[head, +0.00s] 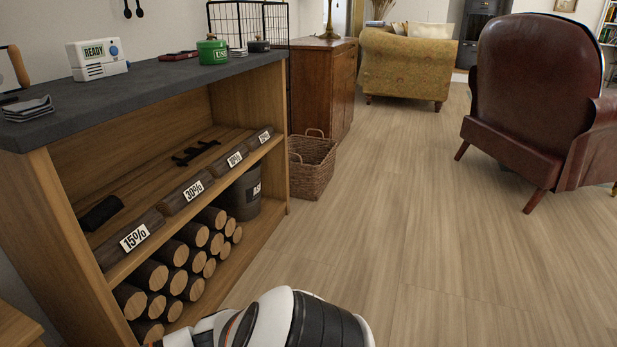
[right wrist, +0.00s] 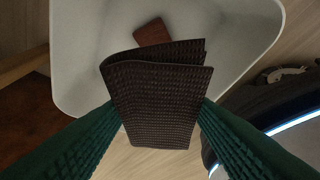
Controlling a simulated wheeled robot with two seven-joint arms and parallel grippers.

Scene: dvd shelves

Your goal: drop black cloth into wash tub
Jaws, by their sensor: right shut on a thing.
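In the right wrist view my right gripper (right wrist: 160,112) has green ridged fingers shut on the folded black cloth (right wrist: 156,90). The cloth is dark, woven and folded over, with its fold edges facing the camera. Behind it in that view is the whitish wash tub (right wrist: 85,58), with its opening facing the camera. The cloth overlaps the tub's opening and its near rim in the picture; its height over the tub is hard to tell. A reddish-brown item (right wrist: 152,32) lies inside the tub. The tub and the right gripper do not show in the head view. My left gripper is not in view.
In the head view a wooden shelf unit (head: 150,95) with a dark top stands at left, holding several logs (head: 195,234) and labelled blocks. A wicker basket (head: 312,165) stands beside it. A leather armchair (head: 535,95) is at right. The middle floor is clear.

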